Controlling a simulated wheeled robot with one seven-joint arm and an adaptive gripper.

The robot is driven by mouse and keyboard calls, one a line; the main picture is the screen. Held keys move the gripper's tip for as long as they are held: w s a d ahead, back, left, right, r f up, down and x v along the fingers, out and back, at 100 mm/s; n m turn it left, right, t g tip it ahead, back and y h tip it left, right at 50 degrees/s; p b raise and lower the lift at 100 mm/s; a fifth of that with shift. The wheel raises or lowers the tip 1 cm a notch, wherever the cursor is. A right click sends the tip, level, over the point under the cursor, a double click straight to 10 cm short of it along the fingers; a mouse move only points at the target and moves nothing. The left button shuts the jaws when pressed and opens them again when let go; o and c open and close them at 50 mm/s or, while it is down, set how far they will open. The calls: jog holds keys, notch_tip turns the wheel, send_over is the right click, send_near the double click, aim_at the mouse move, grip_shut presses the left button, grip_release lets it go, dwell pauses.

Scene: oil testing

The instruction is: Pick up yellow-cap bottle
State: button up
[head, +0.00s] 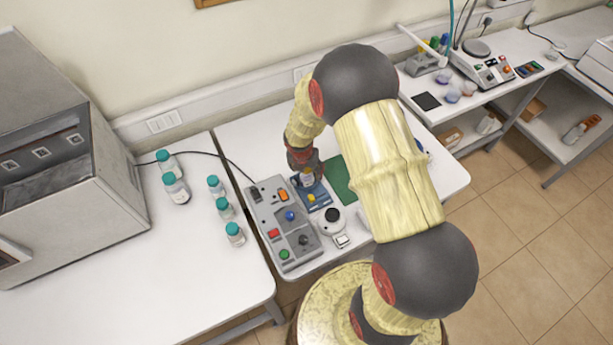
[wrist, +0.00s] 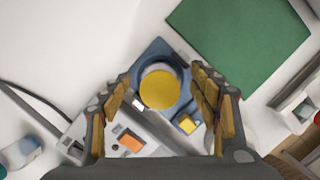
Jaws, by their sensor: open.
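The yellow-cap bottle (wrist: 159,90) shows from above in the wrist view as a round yellow cap. It stands on a blue holder (wrist: 152,50). My gripper (wrist: 161,80) is open, with one finger on each side of the cap and a visible gap on both sides. In the head view, my gripper (head: 303,160) points down over the blue holder (head: 322,199) and hides most of the bottle. I cannot tell how far the fingertips are above or below the cap.
A grey control box (head: 283,222) with coloured buttons stands left of the holder. A green mat (head: 339,178) lies to its right, with a small white-and-black device (head: 333,221) in front. Several teal-capped bottles (head: 224,207) stand on the left table.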

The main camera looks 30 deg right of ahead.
jog(key=shift+c, duration=1.1)
grip_shut()
